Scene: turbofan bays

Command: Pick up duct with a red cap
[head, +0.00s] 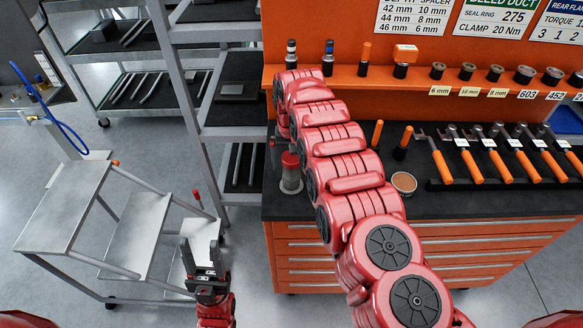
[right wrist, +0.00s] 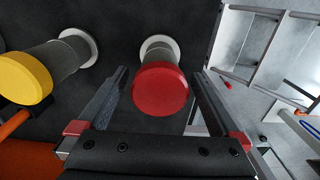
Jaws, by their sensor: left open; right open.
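The duct with a red cap (right wrist: 160,88) stands upright on the dark bench top. In the right wrist view its grey body is mostly under the cap, with a white ring at its base. In the head view the duct (head: 291,172) is at the bench's left end, beside my right arm. My right gripper (right wrist: 160,74) is open, with one finger on each side of the red-capped duct; I cannot tell whether they touch it. In the head view this gripper is mostly hidden by its arm. My left gripper (head: 201,248) is open and empty, low in front of the steps.
A yellow-capped duct (right wrist: 27,78) stands close by, left in the right wrist view. Orange-handled tools (head: 497,165) lie in a rack on the bench's right. A round tin (head: 404,182) is near my right arm. Grey shelving (head: 187,80) and metal steps (head: 65,215) stand left.

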